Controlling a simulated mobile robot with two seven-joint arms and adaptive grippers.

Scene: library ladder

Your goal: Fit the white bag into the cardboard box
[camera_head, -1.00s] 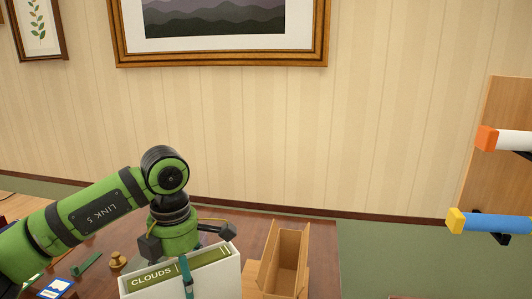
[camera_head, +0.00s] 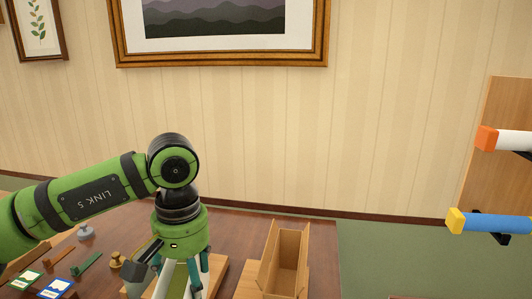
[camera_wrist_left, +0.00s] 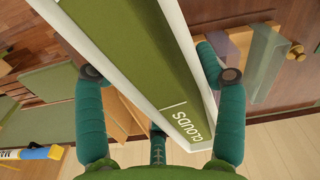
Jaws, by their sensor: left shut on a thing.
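The white bag (camera_wrist_left: 187,50) is an open-topped white sleeve with a green book marked CLOUDS (camera_wrist_left: 150,65) inside it. My left gripper (camera_wrist_left: 157,78) is shut on the bag, with teal fingers on both of its long sides. In the head view my left gripper (camera_head: 182,275) points down, left of the cardboard box, and hides most of the bag (camera_head: 152,291). The cardboard box (camera_head: 289,245) stands upright with its top open and a flap raised on its left. The bag is apart from the box. My right gripper is not in view.
The brown table (camera_head: 235,235) carries a brass knob-like piece (camera_head: 117,260), a grey piece (camera_head: 85,231) and blue and green cards (camera_head: 55,289) at the left. Coloured rollers (camera_head: 490,221) stick out at the right. The green area right of the box looks clear.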

